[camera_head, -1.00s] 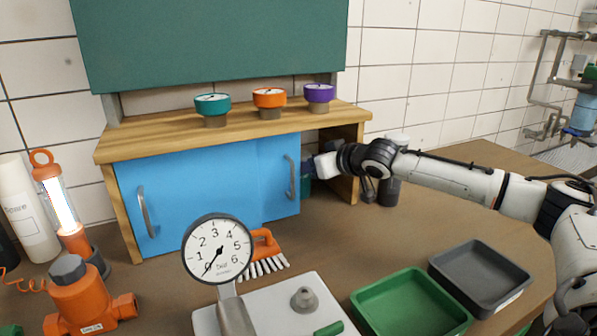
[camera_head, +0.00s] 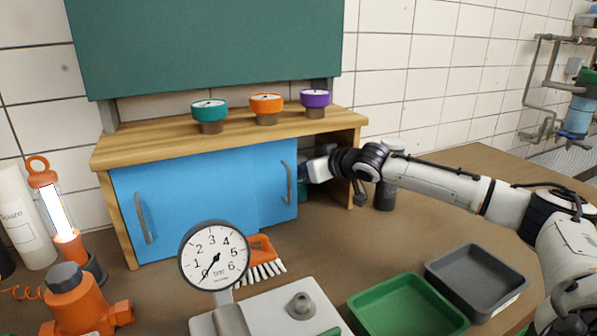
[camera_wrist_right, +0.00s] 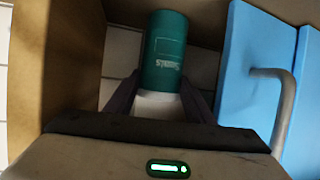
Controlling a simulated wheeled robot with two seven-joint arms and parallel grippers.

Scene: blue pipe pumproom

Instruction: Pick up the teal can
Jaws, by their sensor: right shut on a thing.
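The teal can (camera_wrist_right: 164,60) shows in the right wrist view between the two fingers of my right gripper (camera_wrist_right: 160,100), which is shut on it. A white band shows at the can's near end, and it has pale lettering. In the head view my right gripper (camera_head: 309,172) reaches into the open right end of the wooden cabinet (camera_head: 349,146). Only a small teal patch of the can (camera_head: 303,188) shows there, mostly hidden by the blue door and the gripper. My left gripper is not in view.
The blue sliding doors (camera_head: 200,200) with grey handles cover the cabinet's left and middle. Teal, orange and purple gauges stand on top. A dark bottle (camera_head: 386,194) stands right of the cabinet. A pressure gauge (camera_head: 214,256), brush, green tray (camera_head: 408,307) and grey tray (camera_head: 476,278) are in front.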

